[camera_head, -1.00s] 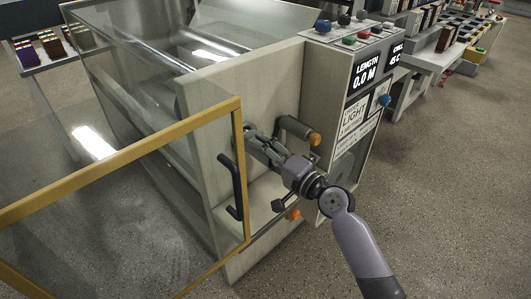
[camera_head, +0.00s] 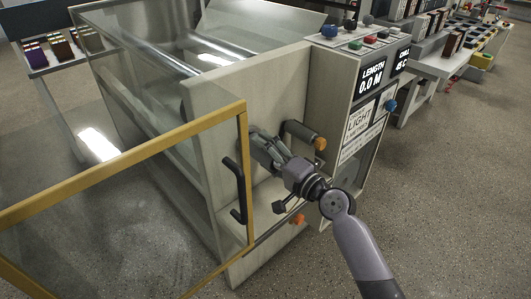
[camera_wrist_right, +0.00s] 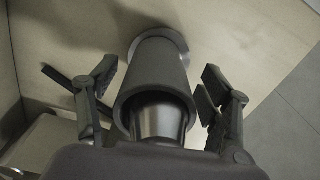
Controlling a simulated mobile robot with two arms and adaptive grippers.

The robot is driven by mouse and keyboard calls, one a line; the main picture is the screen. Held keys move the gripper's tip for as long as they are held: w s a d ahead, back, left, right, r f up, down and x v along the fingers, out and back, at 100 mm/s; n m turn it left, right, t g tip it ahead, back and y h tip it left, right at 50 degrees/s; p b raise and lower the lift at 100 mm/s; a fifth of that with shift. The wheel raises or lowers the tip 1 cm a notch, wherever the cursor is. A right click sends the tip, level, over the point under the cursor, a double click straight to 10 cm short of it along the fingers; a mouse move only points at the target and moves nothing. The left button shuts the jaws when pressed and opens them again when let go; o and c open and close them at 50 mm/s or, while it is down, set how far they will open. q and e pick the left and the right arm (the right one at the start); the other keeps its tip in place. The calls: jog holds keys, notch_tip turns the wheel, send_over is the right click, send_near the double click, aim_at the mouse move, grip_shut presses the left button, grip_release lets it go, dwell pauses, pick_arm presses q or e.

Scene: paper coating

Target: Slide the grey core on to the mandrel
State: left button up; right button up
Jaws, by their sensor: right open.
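The grey core (camera_wrist_right: 171,66) is a dark tube in the right wrist view. It sits around the shiny metal mandrel (camera_wrist_right: 158,122), whose near end shows inside the core's open mouth. The core's far end is close to a round flange at the panel. My right gripper (camera_wrist_right: 155,88) is open, with one finger on each side of the core and gaps visible at both sides. In the head view my right gripper (camera_head: 262,147) is at the machine's front panel and largely hides the core and mandrel. My left gripper is not in view.
A yellow-framed clear door (camera_head: 246,180) with a black handle stands open left of my right gripper. A grey peg with an orange end (camera_head: 320,144) sticks out just right of the gripper. The control cabinet (camera_head: 345,100) stands at the right.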

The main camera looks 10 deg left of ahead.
jog(key=v, duration=1.2)
